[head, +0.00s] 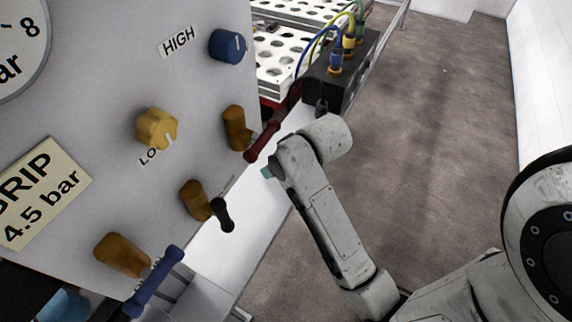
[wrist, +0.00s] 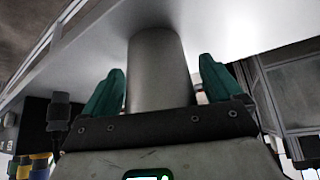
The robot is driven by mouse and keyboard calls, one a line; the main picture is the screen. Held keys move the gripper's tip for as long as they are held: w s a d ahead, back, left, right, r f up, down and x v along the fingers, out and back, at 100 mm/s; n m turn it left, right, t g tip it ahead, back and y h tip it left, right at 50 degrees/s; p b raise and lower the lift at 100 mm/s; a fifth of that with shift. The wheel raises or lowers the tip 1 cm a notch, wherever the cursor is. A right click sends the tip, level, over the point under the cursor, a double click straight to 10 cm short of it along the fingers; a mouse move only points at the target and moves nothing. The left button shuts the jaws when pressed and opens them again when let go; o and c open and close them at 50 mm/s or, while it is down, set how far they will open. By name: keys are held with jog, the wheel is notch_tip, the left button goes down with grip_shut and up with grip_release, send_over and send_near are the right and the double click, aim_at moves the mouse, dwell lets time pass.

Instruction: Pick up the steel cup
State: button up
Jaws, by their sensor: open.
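In the wrist view the steel cup (wrist: 160,62) is a plain grey metal cylinder. One end is against a white surface (wrist: 235,25); the end towards my gripper is hidden behind the dark gripper body. My gripper (wrist: 162,66) is open, with one teal finger on either side of the cup. A narrow gap shows at the right finger; whether the left finger touches the cup I cannot tell. In the head view the cup is not seen, and only a small teal bit of my gripper (head: 267,172) shows at the end of my arm, beside the panel.
A grey control panel (head: 75,110) with a blue knob (head: 228,46), a yellow knob (head: 157,129) and levers fills the left. A white perforated rack (head: 275,60) and a black box (head: 345,80) with coloured cables stand behind. The floor (head: 450,120) at right is clear.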

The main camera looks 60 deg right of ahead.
jog(key=shift+c, duration=0.3)
jog(key=c, duration=1)
